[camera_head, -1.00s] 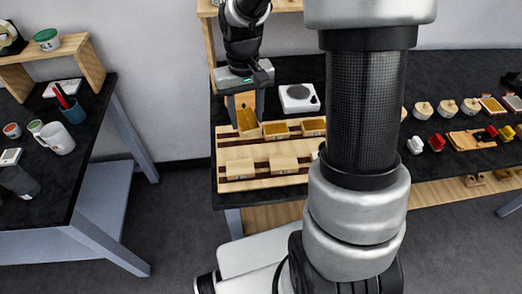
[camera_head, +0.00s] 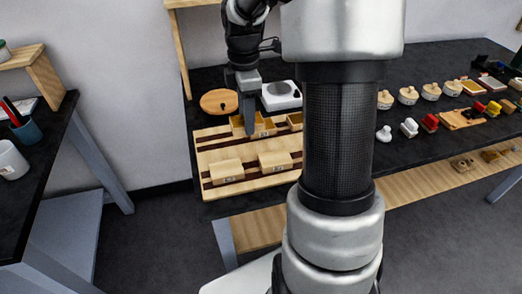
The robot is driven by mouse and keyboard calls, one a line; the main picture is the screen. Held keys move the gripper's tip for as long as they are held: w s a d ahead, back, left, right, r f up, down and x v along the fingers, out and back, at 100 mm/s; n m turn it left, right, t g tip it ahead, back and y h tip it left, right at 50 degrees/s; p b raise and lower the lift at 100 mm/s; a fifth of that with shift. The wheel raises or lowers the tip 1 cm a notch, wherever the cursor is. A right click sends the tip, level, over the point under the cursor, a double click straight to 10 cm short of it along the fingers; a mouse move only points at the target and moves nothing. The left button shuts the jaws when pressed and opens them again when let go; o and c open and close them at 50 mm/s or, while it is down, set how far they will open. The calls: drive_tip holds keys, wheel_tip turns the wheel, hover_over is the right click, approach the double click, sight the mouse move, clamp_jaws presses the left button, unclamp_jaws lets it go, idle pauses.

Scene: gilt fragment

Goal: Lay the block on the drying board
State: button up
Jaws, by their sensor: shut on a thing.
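The drying board appears to be the light wooden board with dark stripes (camera_head: 222,151) on the near left of the black table. Two pale wooden blocks, one at left (camera_head: 226,171) and one at right (camera_head: 275,161), lie on its front part. My gripper (camera_head: 249,131) points straight down over the board's back part, shut on a yellowish-topped block (camera_head: 237,126). Its fingers hide much of this block, and I cannot tell whether it touches the board. Right of the fingers are two similar yellow-topped blocks, one close (camera_head: 266,127) and one farther right (camera_head: 295,120).
A round wooden disc (camera_head: 219,101) and a white device with a grey round plate (camera_head: 281,95) stand behind the board. Lidded bowls (camera_head: 407,95) and small coloured items (camera_head: 430,122) stand at right. My arm hides the table's middle.

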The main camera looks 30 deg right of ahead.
sight(248, 151)
wheel_tip(248, 151, down, 9)
drive_tip(key=shift+r+b, duration=0.1)
drive_tip(key=shift+b, duration=0.65)
drive_tip(key=o, duration=1.1)
drive_tip(key=shift+c, duration=0.2)
wheel_tip(248, 151, up, 12)
drive_tip(key=shift+r+p, duration=0.1)
drive_tip(key=shift+p, duration=1.05)
